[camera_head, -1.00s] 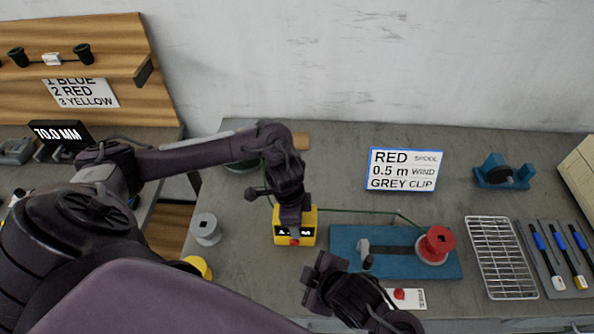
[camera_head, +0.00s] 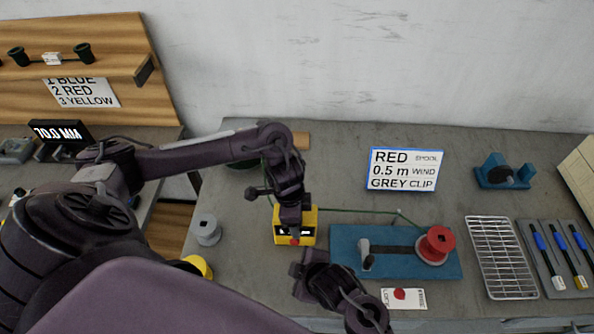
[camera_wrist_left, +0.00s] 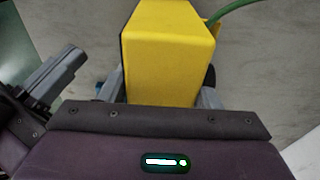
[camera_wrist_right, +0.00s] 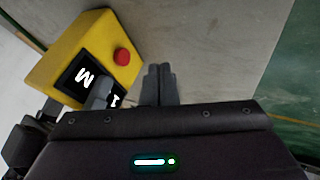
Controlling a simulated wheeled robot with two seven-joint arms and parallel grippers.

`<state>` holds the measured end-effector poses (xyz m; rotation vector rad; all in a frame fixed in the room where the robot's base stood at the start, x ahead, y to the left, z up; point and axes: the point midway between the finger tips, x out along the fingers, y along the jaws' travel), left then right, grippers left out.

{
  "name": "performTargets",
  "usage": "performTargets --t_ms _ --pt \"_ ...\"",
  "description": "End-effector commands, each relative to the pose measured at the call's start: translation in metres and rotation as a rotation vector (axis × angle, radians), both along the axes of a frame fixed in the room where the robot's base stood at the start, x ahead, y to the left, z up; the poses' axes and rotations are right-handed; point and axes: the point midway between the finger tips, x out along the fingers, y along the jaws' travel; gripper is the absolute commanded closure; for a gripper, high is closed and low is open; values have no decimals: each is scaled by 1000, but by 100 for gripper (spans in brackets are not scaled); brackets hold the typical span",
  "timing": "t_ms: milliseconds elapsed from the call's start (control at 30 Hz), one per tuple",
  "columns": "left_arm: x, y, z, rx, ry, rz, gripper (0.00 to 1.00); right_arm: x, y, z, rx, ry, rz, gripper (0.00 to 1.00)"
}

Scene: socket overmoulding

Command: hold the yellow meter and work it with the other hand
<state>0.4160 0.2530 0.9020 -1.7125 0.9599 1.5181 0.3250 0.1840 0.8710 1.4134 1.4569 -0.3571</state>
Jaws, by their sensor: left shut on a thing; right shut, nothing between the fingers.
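The yellow meter (camera_head: 309,224) stands on the bench in the head view, with a dark display and a red button on its front. My left gripper (camera_head: 292,212) is shut on it from above; the left wrist view shows the yellow body (camera_wrist_left: 168,55) between the fingers. In the right wrist view the meter (camera_wrist_right: 62,55) shows its lit display and red button (camera_wrist_right: 122,57). My right gripper (camera_wrist_right: 160,84) is shut and empty, beside the meter's front and apart from the button. In the head view my right gripper (camera_head: 308,268) is just in front of the meter.
A green wire (camera_head: 355,211) runs from the meter toward a blue winder (camera_head: 345,240) with a red spool (camera_head: 437,243). A grey spool (camera_head: 206,230) stands left. A card with a red dot (camera_head: 404,298), a wire rack (camera_head: 500,258) and a sign (camera_head: 404,170) are at the right.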

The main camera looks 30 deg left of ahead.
Motion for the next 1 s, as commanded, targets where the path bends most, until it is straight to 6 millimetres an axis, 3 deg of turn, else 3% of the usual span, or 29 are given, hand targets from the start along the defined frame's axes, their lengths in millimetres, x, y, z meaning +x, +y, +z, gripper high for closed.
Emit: performTargets --t_ms 100,400,833,1000 --pt "0 0 0 1 -1 0 65 5 12 -17 -1 0 -1 100" --pt "0 0 0 1 -1 0 65 37 29 -15 1 0 -1 100" --pt "0 0 0 1 -1 0 65 40 31 -15 1 0 -1 100" --pt "0 0 0 0 0 0 65 53 38 -15 0 -3 0 100"
